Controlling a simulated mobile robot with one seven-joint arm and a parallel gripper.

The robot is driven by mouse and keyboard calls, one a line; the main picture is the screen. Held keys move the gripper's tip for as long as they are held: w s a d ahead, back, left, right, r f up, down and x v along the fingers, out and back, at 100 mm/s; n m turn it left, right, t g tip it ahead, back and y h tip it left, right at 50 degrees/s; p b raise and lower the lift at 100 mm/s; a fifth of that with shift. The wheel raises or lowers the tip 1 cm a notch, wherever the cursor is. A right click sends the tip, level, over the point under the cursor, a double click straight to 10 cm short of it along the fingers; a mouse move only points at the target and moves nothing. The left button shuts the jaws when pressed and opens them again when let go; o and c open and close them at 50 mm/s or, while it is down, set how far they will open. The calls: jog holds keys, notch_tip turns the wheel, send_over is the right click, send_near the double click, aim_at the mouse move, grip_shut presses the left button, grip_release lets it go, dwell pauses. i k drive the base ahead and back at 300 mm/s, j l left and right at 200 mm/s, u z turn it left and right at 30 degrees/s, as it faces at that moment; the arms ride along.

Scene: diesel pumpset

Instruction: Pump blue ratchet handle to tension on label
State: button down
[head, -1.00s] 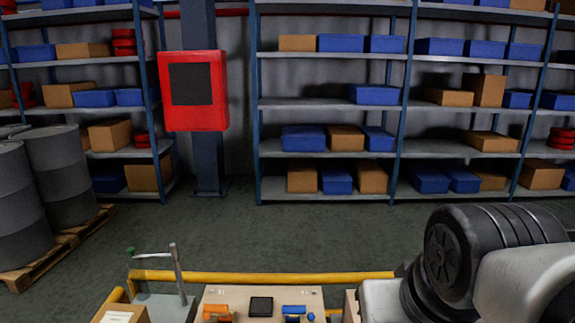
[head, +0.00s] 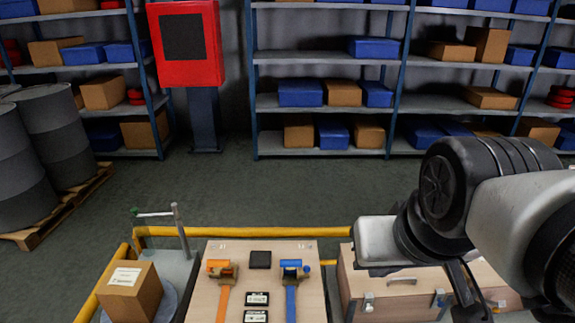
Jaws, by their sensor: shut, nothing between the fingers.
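The blue ratchet handle (head: 291,266) sits on the pale wooden lid of a crate (head: 312,300), with a blue strap (head: 291,302) running from it toward the bottom edge. An orange ratchet (head: 220,267) with an orange strap (head: 223,304) sits to its left. Between the straps lie two small black-and-white labels (head: 257,298) (head: 256,316), their print too small to read. A black square plate (head: 260,260) is behind them. My arm reaches in from the right, apart from the blue ratchet. I cannot make out my gripper's fingertips.
A wooden case (head: 400,284) with metal latches stands right of the crate, partly behind my arm. A cardboard box (head: 131,290) stands left. A yellow rail (head: 270,232) and a grey post (head: 180,235) are behind. Open floor (head: 300,185) lies before the shelves (head: 325,110).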

aim_at(290, 265)
jog(key=k+j, duration=0.1)
jog(key=j, duration=0.85)
jog(key=k+u, duration=0.1)
jog(key=k+l+u, duration=0.4)
jog(key=l, duration=0.25)
jog(key=i+j+z, duration=0.5)
jog(key=i+j, duration=0.15)
jog(key=j, duration=0.3)
